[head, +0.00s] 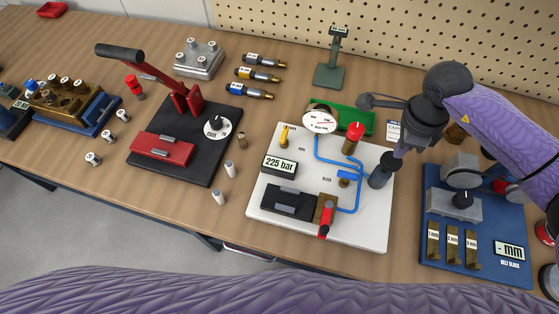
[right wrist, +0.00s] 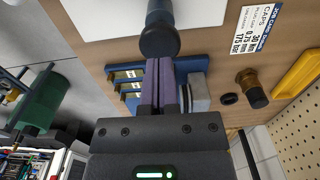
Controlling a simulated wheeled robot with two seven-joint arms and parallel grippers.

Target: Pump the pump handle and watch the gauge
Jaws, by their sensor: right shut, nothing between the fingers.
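My right gripper (head: 399,151) is shut and empty close to this end. In the right wrist view its fingertips (right wrist: 158,62) appear just below it; contact cannot be told. My left gripper is out of view.
A blue board with gauge blocks (head: 430,250) lies right of the white board. A black base with a red lever (head: 178,95) stands left. A green tray (head: 357,123) and a pegboard (head: 400,30) are behind. Small cylinders stand on bare wood between the boards.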

